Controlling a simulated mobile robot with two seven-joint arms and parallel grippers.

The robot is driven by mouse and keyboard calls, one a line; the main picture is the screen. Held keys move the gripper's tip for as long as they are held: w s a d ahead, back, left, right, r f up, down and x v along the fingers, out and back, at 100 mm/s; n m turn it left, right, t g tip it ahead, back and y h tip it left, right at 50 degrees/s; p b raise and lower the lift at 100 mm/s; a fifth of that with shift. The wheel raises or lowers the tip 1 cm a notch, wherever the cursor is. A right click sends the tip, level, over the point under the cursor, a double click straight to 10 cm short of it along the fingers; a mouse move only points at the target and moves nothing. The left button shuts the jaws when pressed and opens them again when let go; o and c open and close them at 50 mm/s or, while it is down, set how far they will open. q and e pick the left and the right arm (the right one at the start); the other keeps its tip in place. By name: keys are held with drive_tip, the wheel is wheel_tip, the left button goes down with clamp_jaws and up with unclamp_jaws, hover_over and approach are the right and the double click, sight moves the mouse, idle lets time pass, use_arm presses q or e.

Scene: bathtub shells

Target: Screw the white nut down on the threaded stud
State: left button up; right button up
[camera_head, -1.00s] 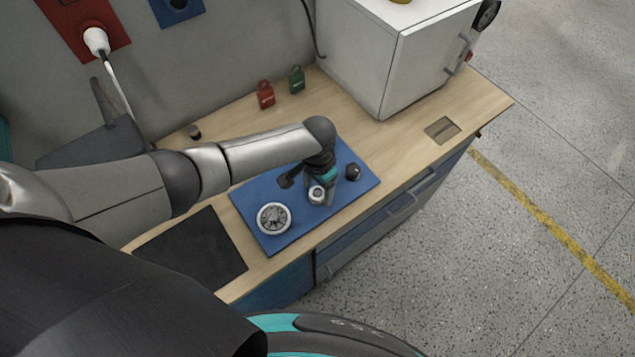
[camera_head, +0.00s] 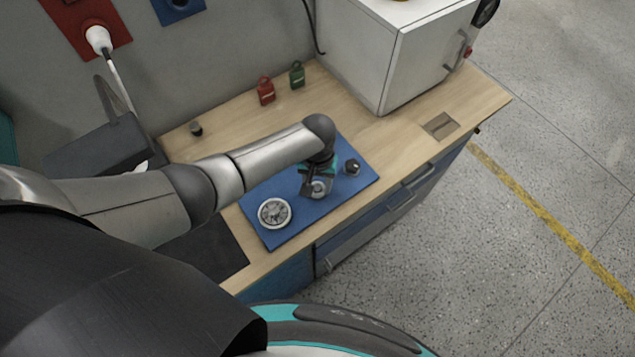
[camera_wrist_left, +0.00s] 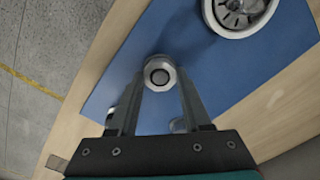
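The white nut (camera_head: 319,188) is a small pale ring over the blue mat (camera_head: 300,217). In the left wrist view the nut (camera_wrist_left: 159,65) has a dark round centre, which looks like the top of the threaded stud (camera_wrist_left: 160,77). My left gripper (camera_head: 313,186) points down over the mat. In the left wrist view its two fingers (camera_wrist_left: 160,82) come together on opposite sides of the nut and appear to touch it. The stud below the nut is hidden. My right gripper is not in view.
A round white slotted part (camera_head: 274,213) lies on the mat left of the nut. A black knob-like part (camera_head: 352,167) is to its right. Red (camera_head: 266,91) and green (camera_head: 297,75) tags stand behind, near a white cabinet (camera_head: 385,55).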

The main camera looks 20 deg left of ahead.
use_arm(q)
clamp_jaws()
drive_tip(key=m, duration=0.6)
drive_tip(key=shift+w+m, duration=0.1)
drive_tip(key=shift+m, duration=0.2)
drive_tip(key=m, duration=0.6)
drive_tip(key=shift+m, duration=0.3)
drive_tip(key=o, duration=0.6)
unclamp_jaws()
drive_tip(key=shift+c, duration=0.8)
